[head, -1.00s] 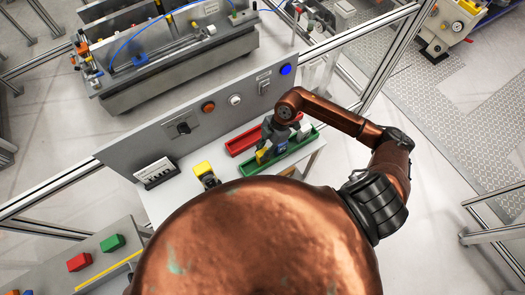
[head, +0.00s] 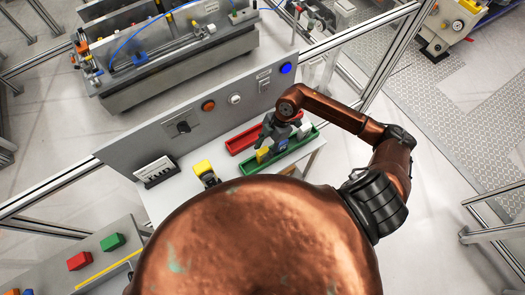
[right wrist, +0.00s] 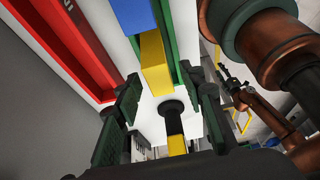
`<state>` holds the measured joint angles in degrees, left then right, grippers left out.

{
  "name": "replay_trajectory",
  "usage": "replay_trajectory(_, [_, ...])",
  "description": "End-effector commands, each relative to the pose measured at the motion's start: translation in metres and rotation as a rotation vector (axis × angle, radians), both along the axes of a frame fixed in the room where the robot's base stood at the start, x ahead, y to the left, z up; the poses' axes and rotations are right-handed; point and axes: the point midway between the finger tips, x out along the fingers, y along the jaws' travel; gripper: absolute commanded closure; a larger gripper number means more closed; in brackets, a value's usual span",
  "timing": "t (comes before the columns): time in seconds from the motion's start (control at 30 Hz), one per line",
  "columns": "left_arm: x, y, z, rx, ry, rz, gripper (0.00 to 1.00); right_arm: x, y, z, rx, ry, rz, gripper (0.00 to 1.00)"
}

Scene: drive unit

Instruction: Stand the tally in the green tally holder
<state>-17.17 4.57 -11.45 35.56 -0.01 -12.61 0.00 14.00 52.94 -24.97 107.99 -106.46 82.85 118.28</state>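The green tally holder (head: 306,149) is a long tray on the white table. A yellow block (head: 262,155), a blue block (head: 282,144) and a white block (head: 305,130) stand at it. My right gripper (head: 268,146) is over the holder's left end, fingers pointing down. In the right wrist view, my right gripper (right wrist: 161,82) has its fingers spread, one on either side of the yellow block (right wrist: 156,65), with a gap on the right. The blue block (right wrist: 131,15) is just beyond. Which block is the tally, I cannot tell.
A red tray (head: 240,143) lies behind the green holder and shows in the right wrist view (right wrist: 62,50). A yellow-and-black item (head: 203,168) stands left on the table. A grey panel (head: 225,125) with buttons rises behind. My copper body hides the table's front.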

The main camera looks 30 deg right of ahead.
Motion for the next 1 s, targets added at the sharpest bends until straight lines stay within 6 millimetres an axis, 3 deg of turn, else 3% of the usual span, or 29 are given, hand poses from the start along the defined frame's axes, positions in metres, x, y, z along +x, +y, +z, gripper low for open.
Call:
replay_trajectory(0.5, [-0.001,0.000,-0.021,0.000,0.002,0.000,0.63,0.004,-0.037,0.088,-0.004,-0.003,0.000,0.63])
replay_trajectory(0.7, [-0.001,0.000,-0.023,0.000,0.003,0.000,0.63,0.003,-0.042,0.100,-0.002,0.000,0.000,0.63])
replay_trajectory(1.0, [-0.001,0.000,-0.023,0.000,0.003,0.000,0.63,0.003,-0.042,0.101,-0.001,0.000,0.000,0.63])
